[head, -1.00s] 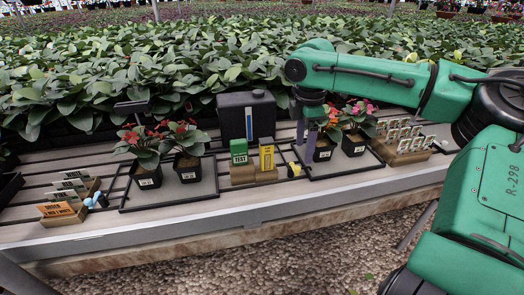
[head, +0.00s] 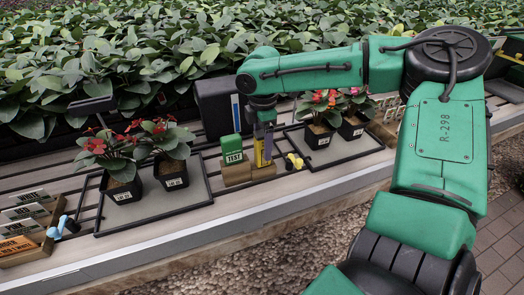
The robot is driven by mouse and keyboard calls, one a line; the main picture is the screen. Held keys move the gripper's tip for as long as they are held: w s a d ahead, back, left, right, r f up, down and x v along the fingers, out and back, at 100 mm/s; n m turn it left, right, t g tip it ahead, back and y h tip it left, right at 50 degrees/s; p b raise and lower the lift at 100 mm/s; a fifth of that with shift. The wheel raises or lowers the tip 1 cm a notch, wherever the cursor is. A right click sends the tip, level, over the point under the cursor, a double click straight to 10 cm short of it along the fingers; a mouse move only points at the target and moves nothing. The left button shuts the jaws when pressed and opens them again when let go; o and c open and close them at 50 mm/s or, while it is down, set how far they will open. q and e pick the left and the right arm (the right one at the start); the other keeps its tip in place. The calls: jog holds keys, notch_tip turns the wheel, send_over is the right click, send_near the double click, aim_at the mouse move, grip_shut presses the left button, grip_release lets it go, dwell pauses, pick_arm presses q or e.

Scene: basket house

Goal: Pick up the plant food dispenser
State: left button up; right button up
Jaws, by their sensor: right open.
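No label that I can read names the plant food dispenser. A yellow upright device (head: 260,157) and a green TEST box (head: 231,150) stand side by side in a wooden holder (head: 238,174). A small yellow item (head: 294,161) lies just right of the holder, and a small blue item (head: 63,228) lies at the far left. My right gripper (head: 264,137) points down at the yellow device, its fingers overlapping the device's upper part. It is open, and I cannot tell whether it touches the device. My left gripper is not in view.
A black tank (head: 214,107) stands behind the holder. Potted flowering plants stand on a left tray (head: 203,192) and a right tray (head: 358,151). Wooden blocks with label cards (head: 17,246) sit far left. Dense leafy plants fill the back.

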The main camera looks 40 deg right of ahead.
notch_tip(320, 180, down, 3)
jog(key=shift+f, duration=0.2)
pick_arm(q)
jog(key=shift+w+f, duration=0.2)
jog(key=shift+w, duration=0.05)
pick_arm(e)
jog(key=shift+r, duration=0.1)
grip_shut()
jog(key=shift+r, duration=0.1)
pick_arm(q)
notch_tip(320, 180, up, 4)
jog(key=p, duration=0.3)
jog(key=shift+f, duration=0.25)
pick_arm(e)
notch_tip(320, 180, up, 20)
